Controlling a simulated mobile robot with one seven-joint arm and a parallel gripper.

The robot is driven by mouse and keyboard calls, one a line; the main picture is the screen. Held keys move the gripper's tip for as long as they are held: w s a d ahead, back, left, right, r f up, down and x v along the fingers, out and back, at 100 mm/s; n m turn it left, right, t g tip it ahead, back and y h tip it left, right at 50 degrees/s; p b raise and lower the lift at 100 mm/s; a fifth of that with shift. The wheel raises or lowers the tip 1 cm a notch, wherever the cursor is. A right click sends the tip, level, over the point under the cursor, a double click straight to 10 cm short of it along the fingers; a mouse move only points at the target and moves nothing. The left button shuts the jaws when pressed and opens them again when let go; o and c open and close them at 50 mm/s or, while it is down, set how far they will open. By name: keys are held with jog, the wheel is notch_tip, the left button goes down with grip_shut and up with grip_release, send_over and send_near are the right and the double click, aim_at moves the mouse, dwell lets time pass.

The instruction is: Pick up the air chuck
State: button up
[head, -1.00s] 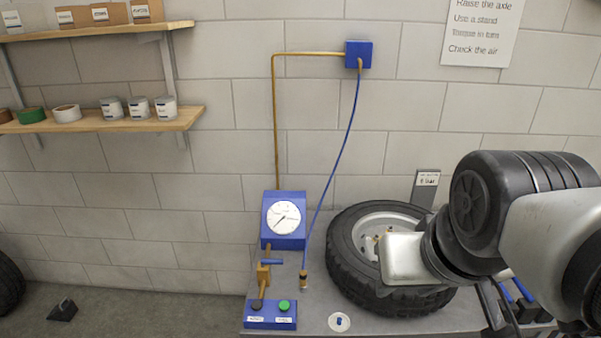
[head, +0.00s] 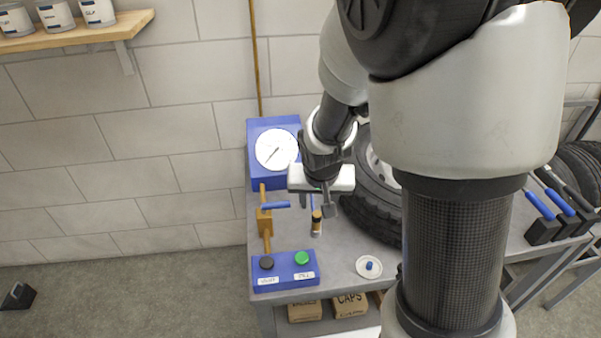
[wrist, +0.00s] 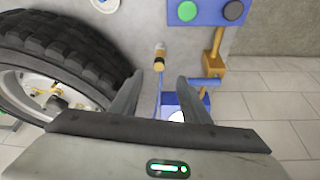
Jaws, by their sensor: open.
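The air chuck (head: 316,222) is a small brass piece with a dark band on the end of a blue hose. It stands on the grey bench, right of the brass valve with the blue lever. In the wrist view the air chuck (wrist: 159,58) shows beyond and between the fingertips. My gripper (head: 317,208) is open and empty, pointing down just above the chuck. Its two fingers also show spread in the wrist view (wrist: 160,85). The blue hose is mostly hidden behind my gripper and arm in the head view.
A tyre (head: 373,210) lies close to the right of my gripper. The blue gauge box (head: 259,170) and brass valve (head: 264,222) stand to the left. A blue button box (head: 286,272) and a small white dish (head: 369,267) are at the bench front.

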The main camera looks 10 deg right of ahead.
aim_at(317, 216)
jog(key=b+x, duration=0.1)
jog(key=x, duration=0.8)
jog(key=shift+d+f+b, duration=0.2)
jog(key=shift+f+b, duration=0.15)
jog(key=shift+b, duration=0.05)
jog(key=shift+w+b+x, duration=0.25)
jog(key=shift+b+x, duration=0.3)
jog(key=shift+x, duration=2.2)
jog(key=shift+r, duration=0.1)
